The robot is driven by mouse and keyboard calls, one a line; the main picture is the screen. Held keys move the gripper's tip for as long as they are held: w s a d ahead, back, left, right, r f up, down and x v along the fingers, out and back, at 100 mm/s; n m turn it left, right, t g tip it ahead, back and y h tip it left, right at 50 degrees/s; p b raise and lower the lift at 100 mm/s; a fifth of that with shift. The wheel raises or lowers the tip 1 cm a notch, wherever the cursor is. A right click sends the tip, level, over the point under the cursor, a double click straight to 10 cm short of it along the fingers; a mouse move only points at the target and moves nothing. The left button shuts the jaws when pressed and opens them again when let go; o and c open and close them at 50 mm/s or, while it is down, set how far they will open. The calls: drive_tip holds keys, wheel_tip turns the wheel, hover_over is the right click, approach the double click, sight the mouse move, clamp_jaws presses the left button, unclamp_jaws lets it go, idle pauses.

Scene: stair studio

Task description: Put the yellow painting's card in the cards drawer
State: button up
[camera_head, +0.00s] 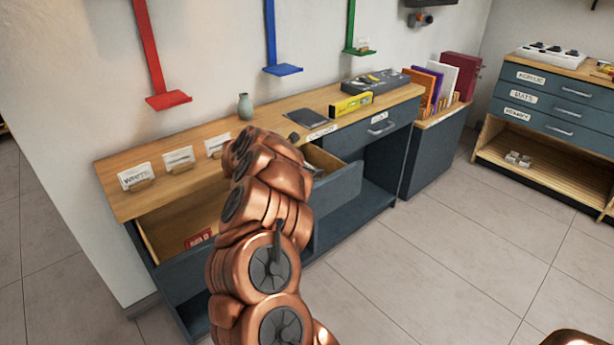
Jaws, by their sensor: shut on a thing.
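Three white cards stand in small wooden holders at the left of the desk: a front one reading "WHITE" (135,177), a middle card (178,157) and a rear card (216,144), whose lettering I cannot read. I cannot pick out the yellow painting's card. A left drawer (165,234) stands open with a red item (198,240) inside. A second drawer (338,188) is open under a small label (321,131) that I cannot read clearly. My copper arm covers part of both drawers, and my gripper is hidden behind it.
On the wooden desk (284,105) are a vase (245,107), a dark flat item (307,120), a yellow level (351,104) and a dark tool tray (375,82). Red, blue and green brackets hang above. A labelled cabinet (560,85) stands right. The tiled floor is clear at right.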

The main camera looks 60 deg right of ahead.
drive_tip(key=shift+s+f, duration=0.1)
drive_tip(key=shift+f, duration=1.6)
drive_tip(key=shift+f, duration=0.2)
drive_tip(key=o, duration=0.7)
drive_tip(key=shift+r, duration=0.1)
drive_tip(key=shift+r, duration=0.1)
drive_tip(key=shift+r, duration=0.15)
drive_tip(key=b+v, duration=0.1)
drive_tip(key=v, duration=1.1)
